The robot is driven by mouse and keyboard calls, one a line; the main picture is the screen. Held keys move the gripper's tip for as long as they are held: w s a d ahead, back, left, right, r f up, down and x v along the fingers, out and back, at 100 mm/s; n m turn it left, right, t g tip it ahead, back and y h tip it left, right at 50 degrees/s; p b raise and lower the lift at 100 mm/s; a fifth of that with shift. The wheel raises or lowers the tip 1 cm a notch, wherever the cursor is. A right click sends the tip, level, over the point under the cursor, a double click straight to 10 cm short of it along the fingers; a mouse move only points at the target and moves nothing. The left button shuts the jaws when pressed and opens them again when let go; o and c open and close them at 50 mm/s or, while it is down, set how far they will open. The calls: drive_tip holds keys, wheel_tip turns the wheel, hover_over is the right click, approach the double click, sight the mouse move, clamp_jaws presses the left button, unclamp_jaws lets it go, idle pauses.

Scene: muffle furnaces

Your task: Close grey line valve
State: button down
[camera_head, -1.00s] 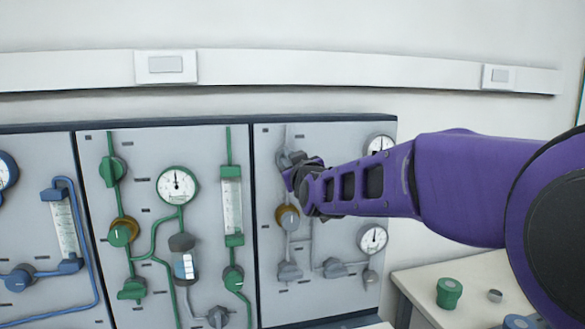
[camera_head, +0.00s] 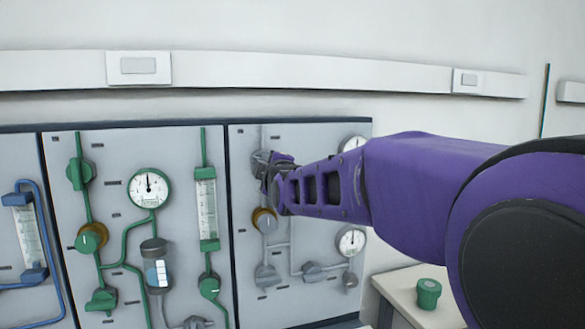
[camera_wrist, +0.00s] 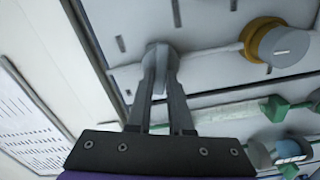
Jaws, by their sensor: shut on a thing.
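The grey line valve (camera_head: 260,160) is at the top left of the grey-line panel, on a vertical grey pipe. My gripper (camera_head: 270,174) reaches it from the right and covers part of it in the head view. In the wrist view the valve handle (camera_wrist: 157,58) sits between the tips of my two fingers (camera_wrist: 160,82). The fingers are shut on the handle. How far the handle is turned is hard to tell.
A brass-and-grey knob (camera_head: 264,221) is just below the valve on the same pipe. Other grey valves (camera_head: 266,275) and a gauge (camera_head: 351,240) are lower on the panel. The green-line panel (camera_head: 120,260) is to the left. A bench (camera_head: 400,285) stands at the lower right.

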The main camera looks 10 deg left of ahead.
drive_tip(key=shift+n+b, duration=0.5)
drive_tip(key=shift+n, duration=1.4)
drive_tip(key=c, duration=0.8)
unclamp_jaws()
drive_tip(key=shift+f, duration=0.1)
